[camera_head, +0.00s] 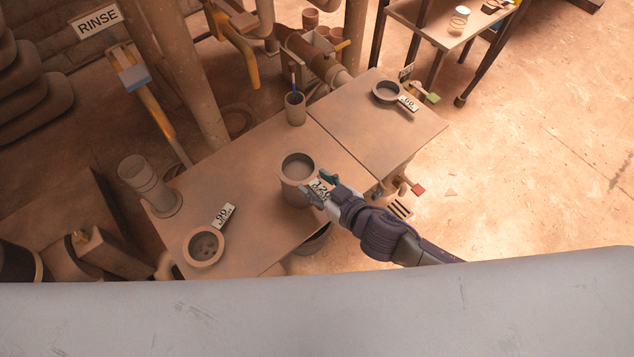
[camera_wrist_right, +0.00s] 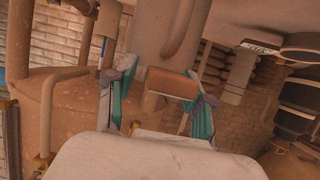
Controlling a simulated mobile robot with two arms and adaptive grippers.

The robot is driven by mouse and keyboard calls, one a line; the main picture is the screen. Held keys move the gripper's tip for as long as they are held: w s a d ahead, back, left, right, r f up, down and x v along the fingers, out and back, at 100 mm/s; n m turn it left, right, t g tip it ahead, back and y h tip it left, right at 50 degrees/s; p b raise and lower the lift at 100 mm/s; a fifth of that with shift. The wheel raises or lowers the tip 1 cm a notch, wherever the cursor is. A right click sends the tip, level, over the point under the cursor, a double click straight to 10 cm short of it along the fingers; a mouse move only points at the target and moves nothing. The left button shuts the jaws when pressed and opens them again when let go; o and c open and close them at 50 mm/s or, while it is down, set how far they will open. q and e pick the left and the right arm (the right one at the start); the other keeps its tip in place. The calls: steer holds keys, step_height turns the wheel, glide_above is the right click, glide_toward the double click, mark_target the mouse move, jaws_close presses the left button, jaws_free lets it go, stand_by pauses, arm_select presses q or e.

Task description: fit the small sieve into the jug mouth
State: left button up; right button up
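The jug (camera_head: 291,192) stands upright on the bench, its round mouth facing up with a grey inside. A white tag reading 120 (camera_head: 319,187) is at the jug's right side, between my right gripper's fingers. Contact with the tag is unclear. A round sieve tagged 90 (camera_head: 204,262) lies at the front left, another tagged 60 (camera_head: 387,102) at the back right. My left gripper is out of view.
A cup with pens (camera_head: 295,113) stands behind the jug. A pale cylinder (camera_head: 147,185) stands at the bench's left edge. The bench (camera_head: 245,195) is bare between the jug and the front sieve. Pipes (camera_head: 183,70) rise behind. A side table (camera_head: 425,20) stands back right.

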steer(key=shift+o, duration=1.1)
steer(key=shift+d, duration=0.1)
steer(key=v, duration=1.2)
